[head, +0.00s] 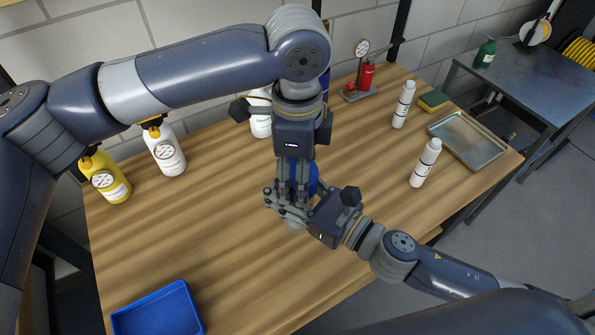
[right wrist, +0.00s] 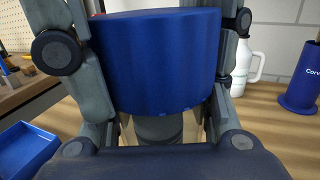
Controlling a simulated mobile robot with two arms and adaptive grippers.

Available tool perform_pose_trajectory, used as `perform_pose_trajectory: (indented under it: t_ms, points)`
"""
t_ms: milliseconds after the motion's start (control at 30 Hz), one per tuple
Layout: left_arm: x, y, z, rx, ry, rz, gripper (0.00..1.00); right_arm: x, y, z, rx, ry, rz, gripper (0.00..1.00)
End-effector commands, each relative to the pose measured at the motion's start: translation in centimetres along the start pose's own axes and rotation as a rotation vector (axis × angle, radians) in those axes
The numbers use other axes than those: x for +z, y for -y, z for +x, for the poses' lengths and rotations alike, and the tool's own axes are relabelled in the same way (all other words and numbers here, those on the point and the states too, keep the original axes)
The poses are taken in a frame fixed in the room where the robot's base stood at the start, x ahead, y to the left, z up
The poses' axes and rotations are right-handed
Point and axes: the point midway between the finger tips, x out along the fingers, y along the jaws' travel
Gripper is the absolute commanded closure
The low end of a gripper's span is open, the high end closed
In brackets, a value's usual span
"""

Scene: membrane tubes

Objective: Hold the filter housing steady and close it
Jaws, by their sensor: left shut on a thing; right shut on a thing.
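The filter housing has a blue upper part (head: 313,178), partly hidden behind my left gripper in the head view. A pale lower part (head: 296,229) shows under my right gripper. In the right wrist view the blue part (right wrist: 155,62) is a wide cylinder above a narrower grey part (right wrist: 160,129). My left gripper (head: 294,184) points down and is shut on the housing from above. My right gripper (head: 287,207) comes in from the right and is shut on the housing from the side. Whether a gap is left between the parts is hidden.
A blue tray (head: 158,312) lies at the front left. Yellow (head: 105,178) and white (head: 165,152) bottles stand at left. White bottles (head: 426,162) (head: 404,104), a metal tray (head: 462,140) and a red gauge stand (head: 366,78) are at right. The wood between is clear.

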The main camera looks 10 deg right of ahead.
Motion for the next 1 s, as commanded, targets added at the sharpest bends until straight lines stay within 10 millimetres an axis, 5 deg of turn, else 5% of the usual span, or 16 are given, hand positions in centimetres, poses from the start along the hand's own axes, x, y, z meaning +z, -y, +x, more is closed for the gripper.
perform_pose_trajectory:
  t_ms: [367,400,467,1000]
  points:
    - [0.1,0.0,0.0,-0.001,0.004,0.047,0.74,0.3,-0.2,0.0,0.007,0.006,-0.001,1.0]
    - [0.1,0.0,0.0,-0.001,0.004,0.046,0.37,0.3,-0.2,0.0,0.007,0.006,-0.001,1.0]
    - [0.1,0.0,0.0,-0.001,0.004,0.045,0.26,0.2,-0.2,0.0,0.007,0.005,-0.001,1.0]
    - [0.0,0.1,-1.6,-0.004,0.001,0.042,0.26,0.2,-0.1,0.0,0.003,0.003,-0.001,1.0]
